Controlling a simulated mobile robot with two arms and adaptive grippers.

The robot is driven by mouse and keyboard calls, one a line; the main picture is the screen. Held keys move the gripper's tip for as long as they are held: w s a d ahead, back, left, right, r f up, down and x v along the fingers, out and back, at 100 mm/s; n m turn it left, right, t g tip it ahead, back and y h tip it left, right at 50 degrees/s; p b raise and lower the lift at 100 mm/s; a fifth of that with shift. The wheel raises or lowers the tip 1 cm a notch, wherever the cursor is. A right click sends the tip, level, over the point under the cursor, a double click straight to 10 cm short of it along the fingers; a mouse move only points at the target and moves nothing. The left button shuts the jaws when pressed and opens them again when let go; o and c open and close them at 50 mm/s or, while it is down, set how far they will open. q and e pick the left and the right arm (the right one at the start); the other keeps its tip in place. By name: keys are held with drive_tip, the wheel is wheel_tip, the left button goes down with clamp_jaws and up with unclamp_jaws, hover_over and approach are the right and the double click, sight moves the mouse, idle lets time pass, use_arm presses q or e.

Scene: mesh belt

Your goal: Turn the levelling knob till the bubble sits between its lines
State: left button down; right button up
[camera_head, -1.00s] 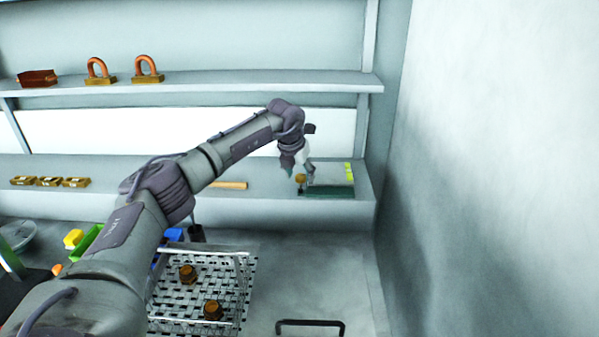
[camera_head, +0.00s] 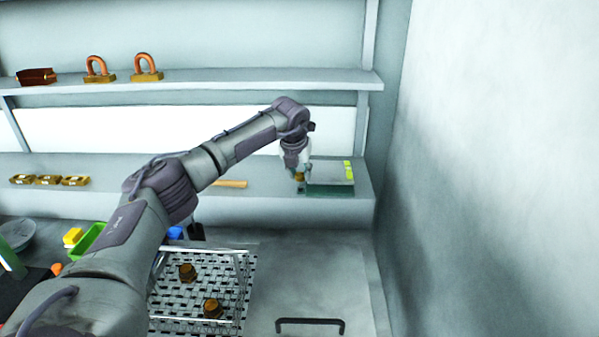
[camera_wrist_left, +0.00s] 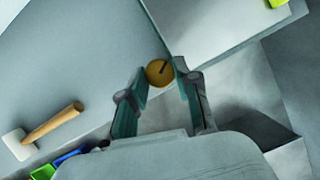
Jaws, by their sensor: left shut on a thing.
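The levelling knob (camera_wrist_left: 160,73) is a round brass-coloured disc with a dark line on its top, beside a corner of a flat grey plate (camera_wrist_left: 215,25). In the left wrist view my left gripper (camera_wrist_left: 162,80) has a finger on each side of the knob and is shut on it. In the head view the knob (camera_head: 299,177) shows small under my left gripper (camera_head: 298,174), at the left end of the plate on its green base (camera_head: 330,189). A yellow-green vial (camera_head: 348,170) lies on the plate's right side; its bubble and lines are too small to make out. My right gripper is out of view.
A wooden-handled mallet (camera_wrist_left: 50,125) lies on the same shelf, left of the knob. A wire basket (camera_head: 200,290) with brown nuts stands below, and a dark handle (camera_head: 310,322) is at the front. Brass blocks (camera_head: 48,180) sit far left.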

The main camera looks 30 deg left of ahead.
use_arm(q)
drive_tip(key=c, duration=0.8)
unclamp_jaws()
drive_tip(key=shift+r, duration=0.1)
drive_tip(key=v, duration=1.2)
drive_tip(key=shift+s, duration=0.1)
